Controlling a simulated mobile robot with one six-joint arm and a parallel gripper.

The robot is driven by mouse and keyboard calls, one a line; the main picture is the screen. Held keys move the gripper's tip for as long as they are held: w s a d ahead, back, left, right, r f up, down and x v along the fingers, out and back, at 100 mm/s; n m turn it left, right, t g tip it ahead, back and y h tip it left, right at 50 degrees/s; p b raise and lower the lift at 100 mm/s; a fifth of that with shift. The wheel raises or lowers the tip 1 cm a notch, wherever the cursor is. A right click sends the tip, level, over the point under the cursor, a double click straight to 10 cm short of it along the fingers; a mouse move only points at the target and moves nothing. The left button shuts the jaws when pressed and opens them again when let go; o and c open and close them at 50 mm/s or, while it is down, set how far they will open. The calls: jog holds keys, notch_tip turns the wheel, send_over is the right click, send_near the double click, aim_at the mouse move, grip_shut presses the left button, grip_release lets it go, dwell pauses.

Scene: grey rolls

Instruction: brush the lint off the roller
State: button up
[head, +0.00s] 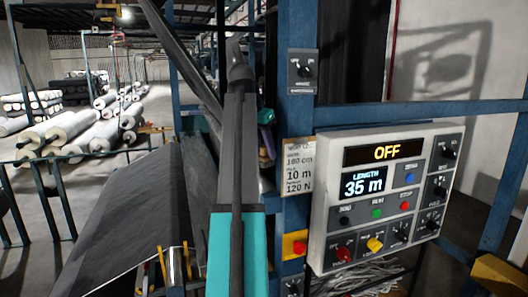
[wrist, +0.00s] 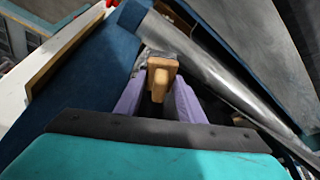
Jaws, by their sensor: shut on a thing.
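My gripper (wrist: 157,94), with purple fingers, is shut on the wooden handle of a brush (wrist: 162,73) in the wrist view. A dark part at the far end of the handle lies close to a shiny grey roller (wrist: 212,70). I cannot tell whether the brush touches the roller. The roller runs slantwise from the upper middle to the lower right. I cannot make out lint on it. In the head view my arm hides most of the work area, and a small purple part of my gripper (head: 266,117) shows beside the blue post.
A control panel (head: 384,196) reading OFF and LENGTH 35 m stands right of my arm. A blue post (head: 297,120) and crossbar (head: 425,113) are close by. Dark fabric (head: 120,215) slopes at left. Several pale rolls (head: 75,125) lie on the floor behind.

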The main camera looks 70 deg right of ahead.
jog(key=shift+r, duration=1.45)
jog(key=shift+w+f, duration=0.1)
jog(key=shift+w+a+f, duration=0.1)
jog(key=shift+w+f, duration=0.05)
jog(key=shift+w, duration=0.05)
jog(key=w+a+f+n+t+b, duration=0.15)
jog(key=w+a+f+n, duration=0.25)
jog(key=w+a+f, duration=0.65)
jog(key=w+a+f+n+t+b, duration=0.1)
jog(key=w+a+f+n+b, duration=0.45)
jog(key=w, duration=0.75)
jog(key=w+a+f+n+t, duration=0.2)
jog(key=w+a+f, duration=0.6)
jog(key=w+a, duration=0.25)
jog(key=w+a+f+n+y+b, duration=0.1)
jog(key=a+f, duration=0.5)
jog(key=a, duration=0.7)
jog(key=w+a+f+n+t+y+b, duration=0.1)
jog(key=w+a+f+n+b, duration=0.2)
jog(key=a, duration=1.1)
jog(key=w+a+f+n+t+y+b, duration=0.1)
jog(key=w+a+f+n, duration=0.4)
jog(key=a+f, duration=0.5)
jog(key=a+n+y+b, duration=0.1)
jog(key=a+n, duration=0.1)
jog(key=a, duration=0.1)
jog(key=shift+w+a+f, duration=0.3)
jog(key=shift+a, duration=0.05)
